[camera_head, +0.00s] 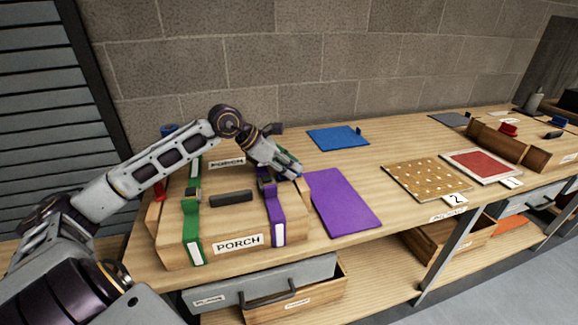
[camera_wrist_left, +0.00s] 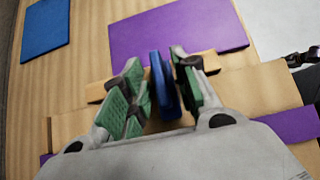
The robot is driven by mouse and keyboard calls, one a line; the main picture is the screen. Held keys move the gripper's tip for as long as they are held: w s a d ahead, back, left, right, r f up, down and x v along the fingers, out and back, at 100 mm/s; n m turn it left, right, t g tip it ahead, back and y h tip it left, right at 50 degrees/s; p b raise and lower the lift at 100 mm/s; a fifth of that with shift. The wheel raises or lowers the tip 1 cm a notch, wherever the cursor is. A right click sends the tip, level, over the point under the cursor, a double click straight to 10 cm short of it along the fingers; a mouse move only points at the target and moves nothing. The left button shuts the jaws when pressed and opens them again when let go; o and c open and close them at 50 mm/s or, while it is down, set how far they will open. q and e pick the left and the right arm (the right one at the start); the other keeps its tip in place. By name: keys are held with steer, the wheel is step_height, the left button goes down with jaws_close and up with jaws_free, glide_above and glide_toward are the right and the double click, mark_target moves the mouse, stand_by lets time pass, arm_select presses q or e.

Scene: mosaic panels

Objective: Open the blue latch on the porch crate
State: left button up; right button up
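The wooden porch crate (camera_head: 170,250) stands at the left of the bench, with PORCH labels, a black handle, a green strap (camera_head: 192,230) and a purple strap (camera_head: 275,215). My left gripper (camera_head: 292,172) is at the crate's right side, pointing down to the right. In the left wrist view, the blue latch (camera_wrist_left: 161,85) stands between the green-padded fingers of the left gripper (camera_wrist_left: 156,72). The fingers are close on both sides of it; whether both touch it is unclear. In the head view the gripper mostly hides the latch. My right gripper does not show clearly.
A purple mat (camera_head: 342,203) lies right of the crate, and a blue mat (camera_head: 337,138) lies behind it. A dotted tan panel (camera_head: 425,178) and a red panel (camera_head: 480,166) lie farther right. A drawer (camera_head: 290,305) sits below the crate. A brick wall (camera_head: 300,60) bounds the back.

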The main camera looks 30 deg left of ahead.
arm_select(q)
jaws_close()
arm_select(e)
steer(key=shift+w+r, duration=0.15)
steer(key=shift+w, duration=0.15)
